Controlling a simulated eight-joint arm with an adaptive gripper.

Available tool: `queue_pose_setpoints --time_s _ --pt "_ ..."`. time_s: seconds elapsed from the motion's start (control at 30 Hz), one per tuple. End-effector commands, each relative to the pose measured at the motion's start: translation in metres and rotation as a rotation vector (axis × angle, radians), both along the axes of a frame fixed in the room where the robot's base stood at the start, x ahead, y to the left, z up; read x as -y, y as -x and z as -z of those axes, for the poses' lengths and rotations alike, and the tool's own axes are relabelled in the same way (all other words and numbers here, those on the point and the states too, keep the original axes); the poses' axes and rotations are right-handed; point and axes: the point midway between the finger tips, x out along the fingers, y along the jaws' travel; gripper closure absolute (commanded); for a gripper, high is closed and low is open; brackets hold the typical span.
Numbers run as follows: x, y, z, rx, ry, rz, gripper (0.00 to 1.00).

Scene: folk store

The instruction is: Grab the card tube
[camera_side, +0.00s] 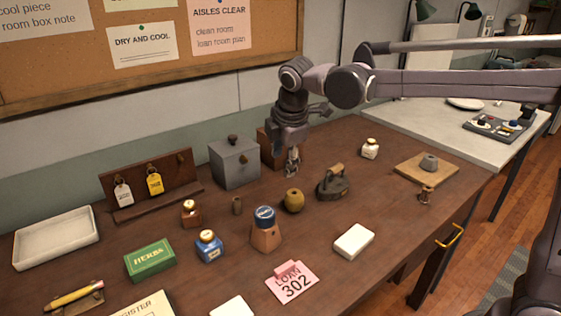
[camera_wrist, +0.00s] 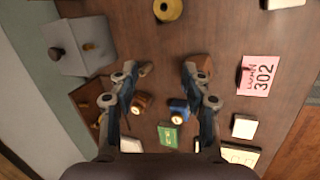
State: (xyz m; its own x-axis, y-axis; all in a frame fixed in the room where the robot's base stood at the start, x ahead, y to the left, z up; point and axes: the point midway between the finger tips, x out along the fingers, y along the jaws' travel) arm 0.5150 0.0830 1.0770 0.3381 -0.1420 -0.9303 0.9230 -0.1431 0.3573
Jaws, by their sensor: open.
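The thing that best fits the card tube is a tan-brown upright body with a blue cap (camera_side: 265,236), standing mid-table in the side view; no label confirms it. In the wrist view, a brown part of what seems to be it (camera_wrist: 203,62) shows by the right finger, which hides the rest. My gripper (camera_side: 292,168) points down above the back of the table, behind and a little right of it, apart from it. In the wrist view my gripper (camera_wrist: 163,72) has its fingers spread, with bare table between them.
A round yellow-brown jar (camera_side: 293,201) and a dark iron (camera_side: 333,183) stand right of the tube. A blue bottle (camera_side: 209,246), an amber bottle (camera_side: 190,213) and a green box (camera_side: 150,259) are left. A grey box (camera_side: 235,164) stands behind. A pink card (camera_side: 291,284) lies in front.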

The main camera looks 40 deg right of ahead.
Motion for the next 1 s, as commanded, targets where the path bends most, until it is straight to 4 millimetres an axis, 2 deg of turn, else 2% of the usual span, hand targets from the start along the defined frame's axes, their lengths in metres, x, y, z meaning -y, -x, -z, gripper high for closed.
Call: queue_pose_setpoints --time_s 0.03,0.2,0.4,0.5,0.7,1.0 --pt "-0.011 -0.014 0.004 -0.022 0.038 -0.07 0.52" --pt "-0.04 -0.05 0.022 -0.105 0.165 -0.303 0.52" --pt "-0.073 -0.082 0.05 -0.203 0.298 -0.557 0.52" --pt "-0.086 -0.091 0.063 -0.24 0.345 -0.652 0.52" --pt "-0.096 -0.099 0.076 -0.28 0.39 -0.743 0.52" --pt "-0.085 -0.108 0.112 -0.282 0.392 -0.748 0.52"
